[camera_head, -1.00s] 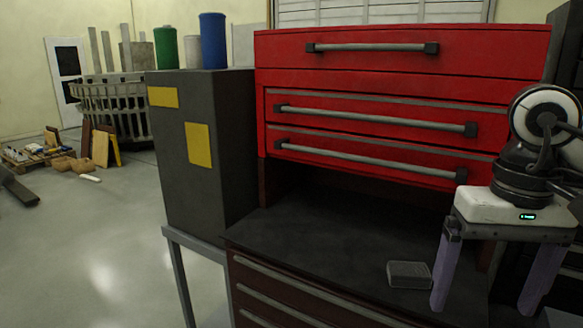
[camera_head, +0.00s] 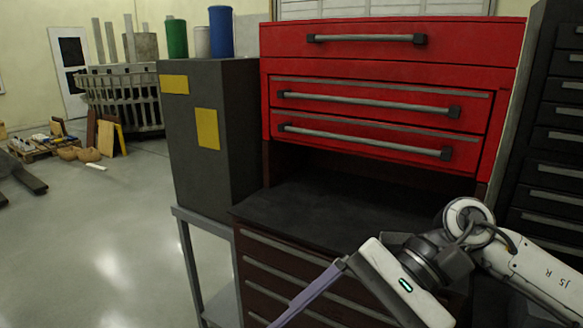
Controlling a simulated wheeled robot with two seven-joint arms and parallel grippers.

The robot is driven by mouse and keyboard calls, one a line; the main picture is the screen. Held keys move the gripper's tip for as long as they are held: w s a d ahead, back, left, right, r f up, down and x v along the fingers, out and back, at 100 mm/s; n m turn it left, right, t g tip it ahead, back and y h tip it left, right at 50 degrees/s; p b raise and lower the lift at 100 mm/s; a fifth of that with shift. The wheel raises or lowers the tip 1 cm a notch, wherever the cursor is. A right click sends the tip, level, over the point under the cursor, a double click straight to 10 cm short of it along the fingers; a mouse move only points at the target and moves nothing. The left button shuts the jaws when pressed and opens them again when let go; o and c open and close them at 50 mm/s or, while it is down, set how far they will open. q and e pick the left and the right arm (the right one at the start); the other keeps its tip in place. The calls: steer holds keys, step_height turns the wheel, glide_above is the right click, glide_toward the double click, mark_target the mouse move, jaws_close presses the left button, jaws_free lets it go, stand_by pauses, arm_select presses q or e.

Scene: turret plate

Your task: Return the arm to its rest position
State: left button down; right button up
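My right gripper (camera_head: 400,285) is at the lower right, low in front of the workbench, its white body tilted and its small green light showing. One purple finger reaches down and left from the far end of the body; the other finger is hidden or out of the picture. The visible finger sits wide, as in an open gripper, and I see nothing held. My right arm (camera_head: 530,270) comes in from the right edge, bent. My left gripper is not in view.
A red drawer cabinet (camera_head: 390,68) stands over a dark worktop (camera_head: 330,212) whose visible part is bare. A grey cabinet (camera_head: 215,150) with yellow labels carries green, white and blue cylinders. Dark drawers (camera_head: 550,150) stand at right.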

steer(key=w+a+r+m+t+y, duration=0.25)
steer(key=m+y, duration=0.35)
steer(key=m, duration=0.3)
steer(key=w+a+r+m+t+y, duration=0.1)
steer(key=a+r+m+t+y, duration=0.25)
steer(key=m+y, duration=0.35)
steer(key=w+d+f+m+t+h, duration=0.35)
steer(key=w+f+m+t, duration=0.25)
steer(key=m+t, duration=0.8)
steer(key=d+f+m+h, duration=0.5)
steer(key=f+m+h, duration=0.2)
steer(key=f+m, duration=0.45)
steer(key=d+f+m+h, duration=0.5)
steer(key=f+m+h, duration=0.2)
steer(key=f+m, duration=0.45)
steer(key=s+d+f+m+g+h, duration=0.1)
steer(key=s+d+f+m+g, duration=0.1)
steer(key=s+f, duration=0.6)
steer(key=s+d+f+m+g+h, duration=0.2)
steer(key=s+d+f+m+g, duration=0.1)
steer(key=s+f+m, duration=0.4)
steer(key=shift+s+d+f+m+g, duration=0.3)
steer(key=shift+s+f+g, duration=0.2)
steer(key=shift+g, duration=0.1)
